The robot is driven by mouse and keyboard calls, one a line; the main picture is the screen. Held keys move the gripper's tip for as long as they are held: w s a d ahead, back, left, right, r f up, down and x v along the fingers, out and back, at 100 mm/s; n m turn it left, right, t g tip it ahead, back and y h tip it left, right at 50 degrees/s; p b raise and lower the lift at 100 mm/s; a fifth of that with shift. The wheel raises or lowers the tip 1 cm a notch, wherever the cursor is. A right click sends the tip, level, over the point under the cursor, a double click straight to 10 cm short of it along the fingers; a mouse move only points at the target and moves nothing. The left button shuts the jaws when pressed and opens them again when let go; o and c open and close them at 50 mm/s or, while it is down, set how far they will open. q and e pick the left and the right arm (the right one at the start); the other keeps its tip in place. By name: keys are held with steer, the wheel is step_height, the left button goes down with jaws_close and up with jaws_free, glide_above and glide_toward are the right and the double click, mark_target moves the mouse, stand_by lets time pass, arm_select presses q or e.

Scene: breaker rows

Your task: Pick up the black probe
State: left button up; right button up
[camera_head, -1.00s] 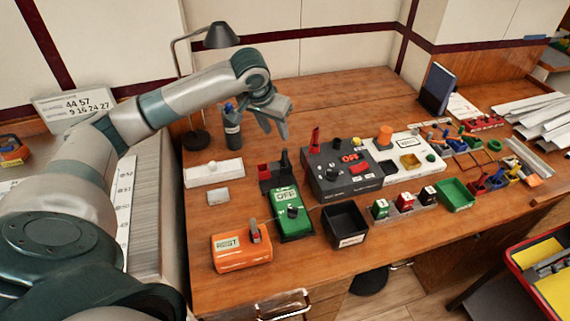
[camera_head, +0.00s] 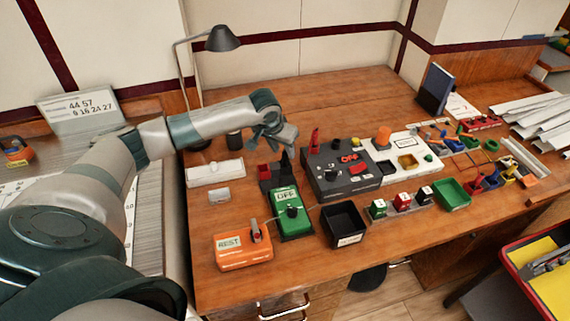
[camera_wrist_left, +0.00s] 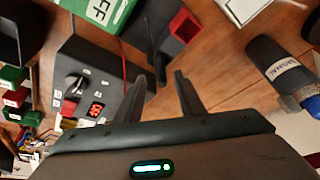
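The black probe (camera_head: 285,161) stands upright beside a red socket, at the far end of the green meter marked OFF (camera_head: 287,201). In the left wrist view the probe (camera_wrist_left: 152,38) shows near the top centre, left of the red socket (camera_wrist_left: 183,27). My left gripper (camera_head: 286,144) is just above and behind the probe in the head view, partly overlapping it. My right gripper is in neither view.
A dark panel (camera_head: 341,182) with a red probe (camera_head: 315,139) stands right of the meter. An orange box marked REST (camera_head: 243,257) and a black bin (camera_head: 344,225) are in front. A labelled dark bottle (camera_wrist_left: 276,70) is right of the fingers in the wrist view.

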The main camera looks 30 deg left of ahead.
mark_target(284, 152)
arm_select(q)
steer(key=shift+f, duration=0.1)
steer(key=shift+w+f+p, duration=0.15)
steer(key=shift+f+p, duration=0.05)
steer(key=shift+p, duration=0.1)
steer(key=p+x, duration=0.1)
steer(key=x, duration=0.2)
steer(key=shift+a, duration=0.15)
steer(key=shift+w+f, duration=0.2)
steer(key=shift+f, duration=0.5)
jaws_close()
